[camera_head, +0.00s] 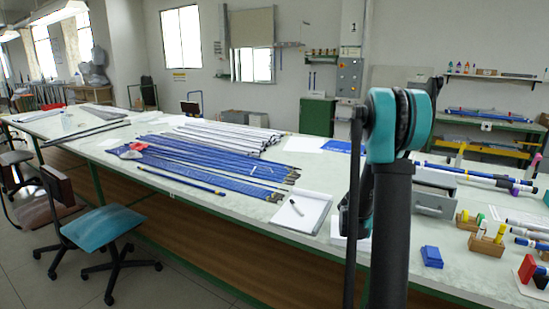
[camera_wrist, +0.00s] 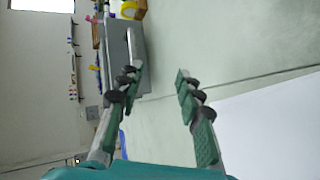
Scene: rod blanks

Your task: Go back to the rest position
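My gripper (camera_wrist: 159,72) shows in the wrist view with its two green-padded fingers apart and nothing between them. The table's pale top lies beyond the fingertips, with a white sheet (camera_wrist: 270,125) to the right. In the head view my arm stands upright in front of the long table (camera_head: 110,150), right of the middle. The gripper itself is mostly hidden behind the arm there.
Blue rods (camera_head: 205,160) and white rods (camera_head: 225,135) lie on the table left of my arm, near a clipboard with paper (camera_head: 305,213). A grey drawer box (camera_head: 433,200), blue block (camera_head: 431,256) and marker holders (camera_head: 487,244) stand right. A teal chair (camera_head: 103,223) stands front left.

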